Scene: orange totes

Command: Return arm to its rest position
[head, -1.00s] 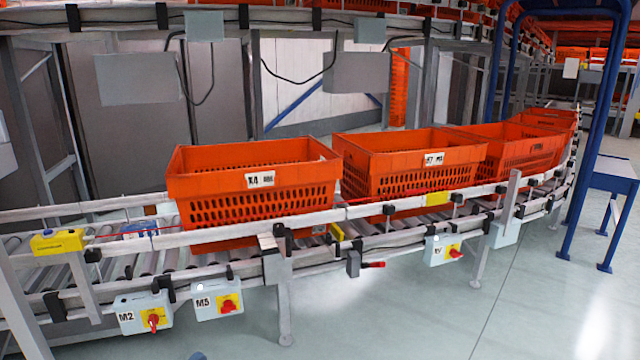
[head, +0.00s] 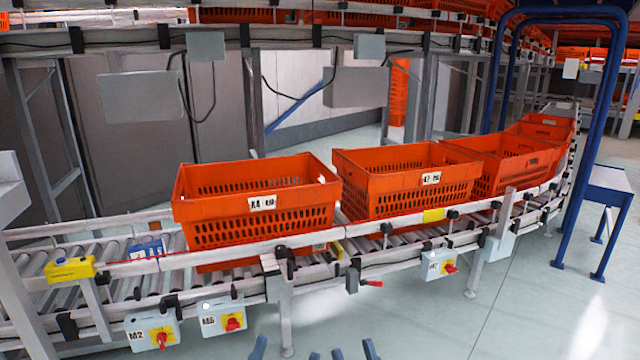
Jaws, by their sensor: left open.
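Only the blue tips of my grippers show, at the bottom edge of the head view. My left gripper (head: 272,350) is the one further to the left; it is open, with nothing seen between its tips. My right gripper (head: 354,352) shows as blue tips just to its right. The rest of both grippers and both arms is cut off by the frame, so their pose cannot be told. Both appear in front of the conveyor, over the floor in the picture, apart from the totes.
A roller conveyor (head: 205,262) crosses the view. Orange totes stand on it: a near one (head: 290,215), a second (head: 408,190) and others behind. Switch boxes (head: 222,318) hang from its front rail. A blue frame (head: 592,130) stands at right. Floor (head: 520,290) is clear at front right.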

